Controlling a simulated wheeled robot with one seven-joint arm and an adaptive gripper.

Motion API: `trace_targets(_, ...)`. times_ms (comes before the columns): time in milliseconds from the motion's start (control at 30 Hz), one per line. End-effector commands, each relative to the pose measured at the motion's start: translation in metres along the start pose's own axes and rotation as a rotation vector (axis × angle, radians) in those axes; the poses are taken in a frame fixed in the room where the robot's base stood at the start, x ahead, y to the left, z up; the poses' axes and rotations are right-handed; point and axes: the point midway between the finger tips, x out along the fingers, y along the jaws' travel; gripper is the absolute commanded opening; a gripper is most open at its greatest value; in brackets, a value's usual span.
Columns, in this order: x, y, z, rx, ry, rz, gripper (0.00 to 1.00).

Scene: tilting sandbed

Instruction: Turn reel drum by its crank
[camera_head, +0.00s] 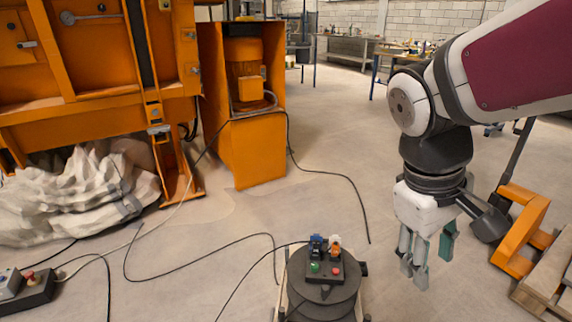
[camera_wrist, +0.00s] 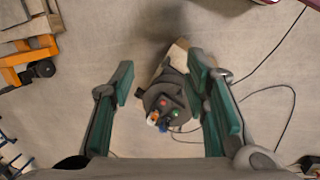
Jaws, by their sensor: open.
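The reel drum (camera_head: 322,297) is a dark round body at the bottom centre of the head view, cut off by the lower edge. On its top sits a dark box with a green and a red button and blue and orange sockets. A small dark stub (camera_head: 363,269) sticks out at its right side; I cannot tell whether it is the crank. My gripper (camera_head: 428,260) hangs above and right of the drum, fingers pointing down, open and empty. In the wrist view the drum (camera_wrist: 172,82) shows below, between the two spread green-padded fingers, apart from them.
Black cables (camera_head: 205,260) run over the floor left of the drum. An orange machine (camera_head: 80,100) with a motor cabinet (camera_head: 245,150) stands at left, white bags (camera_head: 75,195) beneath it. An orange pallet jack (camera_head: 522,235) and wooden pallet (camera_head: 550,280) are at right.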

Motion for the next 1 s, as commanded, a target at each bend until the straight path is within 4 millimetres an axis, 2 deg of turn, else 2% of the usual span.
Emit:
trace_targets(33, 0.011, 0.004, -0.017, -0.047, -0.016, 0.007, 0.42)
trace_targets(200, 0.043, 0.016, -0.074, -0.223, -0.034, 0.028, 0.42)
trace_targets(433, 0.104, 0.015, -0.15, -0.459, -0.022, 0.004, 0.42)
trace_targets(567, 0.145, 0.007, -0.191, -0.584, 0.007, -0.031, 0.42)
trace_targets(800, 0.222, -0.021, -0.256, -0.78, 0.1, -0.121, 0.42)
trace_targets(1000, 0.263, -0.043, -0.288, -0.87, 0.177, -0.175, 0.42)
